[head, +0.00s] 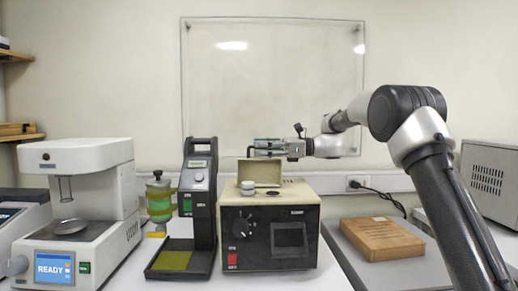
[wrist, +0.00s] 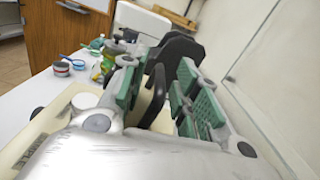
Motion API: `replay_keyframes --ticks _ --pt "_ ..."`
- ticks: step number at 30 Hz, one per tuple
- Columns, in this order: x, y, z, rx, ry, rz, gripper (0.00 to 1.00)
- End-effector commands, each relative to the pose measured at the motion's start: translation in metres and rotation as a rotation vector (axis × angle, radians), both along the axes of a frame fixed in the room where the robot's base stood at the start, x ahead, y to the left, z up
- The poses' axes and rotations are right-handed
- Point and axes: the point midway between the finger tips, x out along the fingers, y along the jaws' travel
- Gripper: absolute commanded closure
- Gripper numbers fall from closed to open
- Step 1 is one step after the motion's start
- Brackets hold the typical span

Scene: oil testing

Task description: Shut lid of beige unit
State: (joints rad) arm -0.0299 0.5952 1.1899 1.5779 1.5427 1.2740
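The beige unit (head: 305,197) stands on the bench in the middle of the head view, with a black front panel. Its beige lid (head: 260,173) is raised, standing up at the back of the top. My gripper (head: 266,148) is just above the lid's upper edge, pointing left. In the wrist view my gripper (wrist: 157,80) has its green-padded fingers apart, so it is open. A dark curved piece shows between the fingers there; I cannot tell whether it belongs to the lid. Contact with the lid cannot be made out.
A black instrument (head: 201,190) stands close at left, beside a green-yellow device (head: 159,200). A white READY machine (head: 85,175) is farther left. A wooden box (head: 382,239) lies at right. A glass panel (head: 270,80) hangs behind.

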Motion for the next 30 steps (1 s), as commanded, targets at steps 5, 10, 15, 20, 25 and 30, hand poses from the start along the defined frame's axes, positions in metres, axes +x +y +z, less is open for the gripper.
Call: replay_keyframes --ticks 5,10,15,20,25,30 --pt "-0.0001 0.0107 -0.0002 0.0 0.0 0.0 0.69" --pt "0.0 0.0109 -0.0002 -0.001 0.0 -0.001 0.69" --pt "-0.0001 0.0107 -0.0002 -0.001 0.0 -0.001 0.91" --pt "-0.0001 0.0106 -0.0004 -0.001 0.0 -0.001 1.0" --pt "-0.0001 0.0105 -0.0008 -0.002 0.0 0.0 1.0" --pt "-0.0027 0.0104 -0.0002 -0.003 -0.018 0.0 1.0"
